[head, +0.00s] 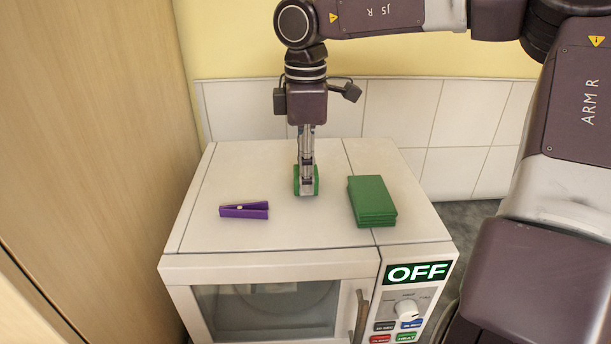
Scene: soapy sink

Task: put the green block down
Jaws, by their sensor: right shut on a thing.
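A small green block (316,184) is between the fingers of my right gripper (306,188), which points straight down over the top of the white microwave (230,165). The gripper is shut on the block. The block is at or just above the microwave top; I cannot tell whether it touches. The fingers hide the middle of the block. My left gripper is not in view.
A purple clothespin (244,211) lies on the microwave top, left of the gripper. A stack of green flat pieces (372,202) lies to the right. The display (417,272) reads OFF. A wooden panel (90,130) stands at the left and a tiled wall (440,115) behind.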

